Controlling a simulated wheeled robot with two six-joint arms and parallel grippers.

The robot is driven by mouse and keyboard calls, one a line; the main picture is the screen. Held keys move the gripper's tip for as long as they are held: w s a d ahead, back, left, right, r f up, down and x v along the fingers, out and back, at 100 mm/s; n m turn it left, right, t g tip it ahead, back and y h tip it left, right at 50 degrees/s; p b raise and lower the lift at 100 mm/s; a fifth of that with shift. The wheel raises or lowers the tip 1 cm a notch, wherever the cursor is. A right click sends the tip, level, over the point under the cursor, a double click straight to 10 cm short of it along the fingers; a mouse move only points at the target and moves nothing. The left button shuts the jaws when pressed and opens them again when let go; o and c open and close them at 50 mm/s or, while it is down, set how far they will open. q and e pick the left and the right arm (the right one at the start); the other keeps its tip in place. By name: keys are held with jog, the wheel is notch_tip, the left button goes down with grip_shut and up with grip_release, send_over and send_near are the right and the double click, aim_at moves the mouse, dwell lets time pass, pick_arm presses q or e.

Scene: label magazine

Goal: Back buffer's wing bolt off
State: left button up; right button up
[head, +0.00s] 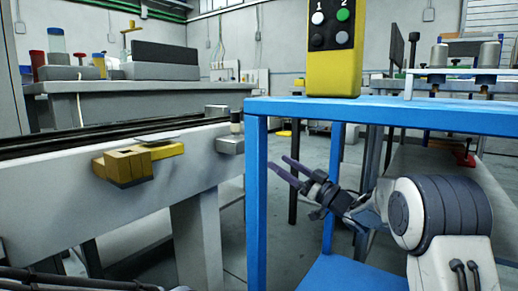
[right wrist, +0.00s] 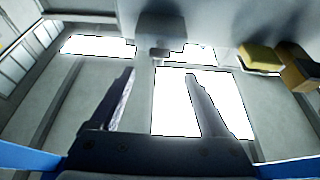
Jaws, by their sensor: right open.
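I cannot pick out a wing bolt for certain. A grey block with a dark, light-topped knob (head: 234,142) sits on the side of the conveyor, at its near right end. What looks like the same grey block (right wrist: 155,32) shows at the top middle of the right wrist view. My right gripper (head: 277,161) is open and empty, its fingers pointing left towards the conveyor. In the head view it shows past the blue front post, right of the grey block and apart from it. Its two fingers (right wrist: 159,73) stand wide apart in the right wrist view. My left gripper is out of view.
A yellow bracket (head: 137,161) sticks out from the conveyor side (head: 60,185).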

jog(key=p+x, duration=0.3)
jog(key=x, duration=0.6)
grip_shut()
jog(key=shift+n, duration=0.3)
